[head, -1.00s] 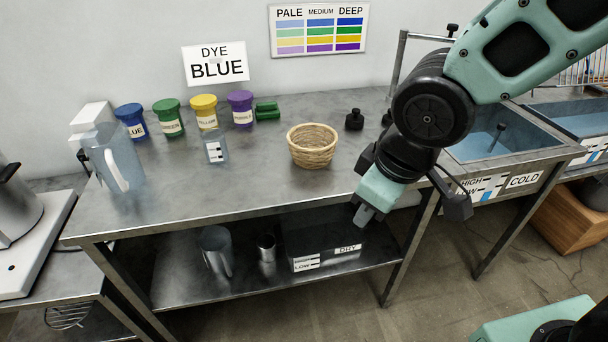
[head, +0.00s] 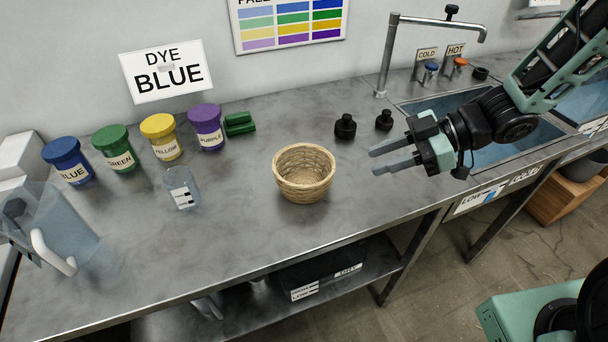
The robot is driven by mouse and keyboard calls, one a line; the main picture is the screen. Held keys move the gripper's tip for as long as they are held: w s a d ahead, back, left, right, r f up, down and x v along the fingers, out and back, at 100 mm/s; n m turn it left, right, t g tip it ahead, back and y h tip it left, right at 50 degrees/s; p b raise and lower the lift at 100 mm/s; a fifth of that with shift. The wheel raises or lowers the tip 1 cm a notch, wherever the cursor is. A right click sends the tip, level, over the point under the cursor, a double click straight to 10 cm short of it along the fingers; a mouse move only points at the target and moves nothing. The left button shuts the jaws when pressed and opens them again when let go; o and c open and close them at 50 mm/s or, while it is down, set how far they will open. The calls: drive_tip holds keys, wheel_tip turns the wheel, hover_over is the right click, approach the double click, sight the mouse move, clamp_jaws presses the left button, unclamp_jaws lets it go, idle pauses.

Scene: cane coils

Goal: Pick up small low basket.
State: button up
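The small low basket (head: 304,190) is a round, pale woven cane basket. It stands upright on the metal table, near the middle of the head view, and looks empty. My gripper (head: 376,161) is to the right of the basket, above the table's right part beside the sink. Its two grey fingers point left toward the basket, spread apart with nothing between them. A clear gap separates the fingertips from the basket.
Two black weights (head: 345,127) stand behind the basket to the right. A clear beaker (head: 183,188), lidded dye tubs (head: 205,128) and a green object (head: 239,124) are to the left. A sink (head: 450,105) with a tap is at right. The metal table (head: 235,235) is bare around the basket.

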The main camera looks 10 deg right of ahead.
approach(306, 184)
drive_tip(key=x, duration=0.9)
clamp_jaws()
